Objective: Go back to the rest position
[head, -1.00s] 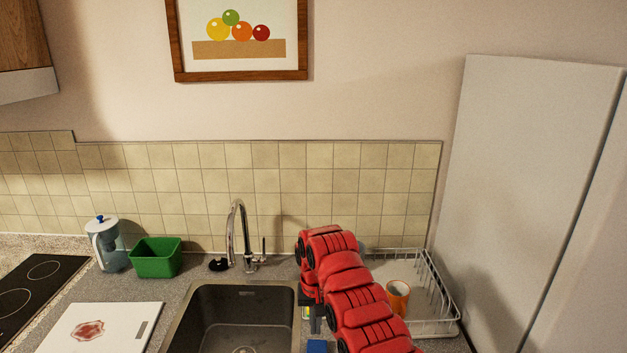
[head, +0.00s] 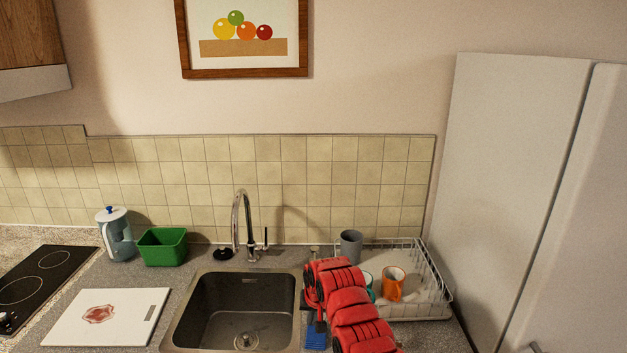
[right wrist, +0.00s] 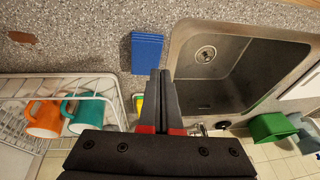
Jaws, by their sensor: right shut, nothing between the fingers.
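My right gripper (head: 319,326) hangs at the end of my red arm, over the counter by the right edge of the sink. In the right wrist view its two dark fingers (right wrist: 159,76) are together with nothing between them. They are between a blue ridged item (right wrist: 147,52) and the sink (right wrist: 235,75). My red arm hides part of the dish rack in the head view. My left gripper is in neither view.
The dish rack (head: 448,308) holds an orange mug (head: 392,287), a teal mug (right wrist: 85,112) and a grey cup (head: 350,246). The tap (head: 237,225) stands behind the sink. A green bin (head: 163,247), a jug (head: 117,238) and a stained white board (head: 135,305) are left.

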